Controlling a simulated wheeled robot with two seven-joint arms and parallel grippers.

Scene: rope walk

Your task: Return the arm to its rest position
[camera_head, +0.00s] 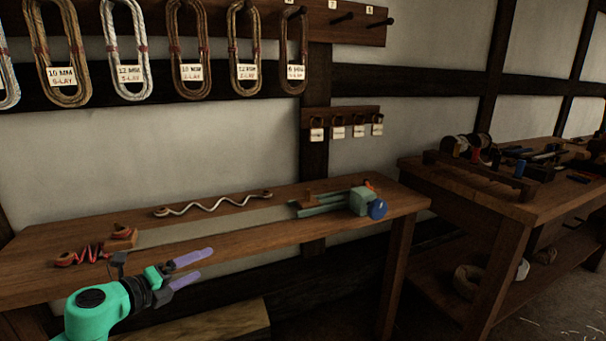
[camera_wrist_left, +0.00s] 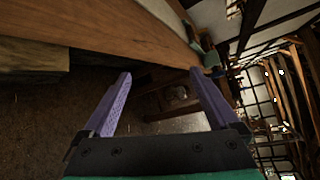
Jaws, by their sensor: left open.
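My left gripper (camera_head: 193,268) has purple fingers and a green arm. In the head view it is in front of the front edge of the long wooden bench (camera_head: 285,237), at the lower left. In the left wrist view the two fingers (camera_wrist_left: 162,88) stand wide apart with nothing between them. Below them is dark floor, and the bench edge (camera_wrist_left: 130,38) runs across the top. My right gripper does not show in either view.
On the bench lie a wavy pale rope (camera_head: 212,204), a red coiled piece (camera_head: 85,254) and a green device with a blue knob (camera_head: 362,202). Rope coils (camera_head: 131,50) hang on the wall. A second bench (camera_head: 490,190) with tools stands at the right.

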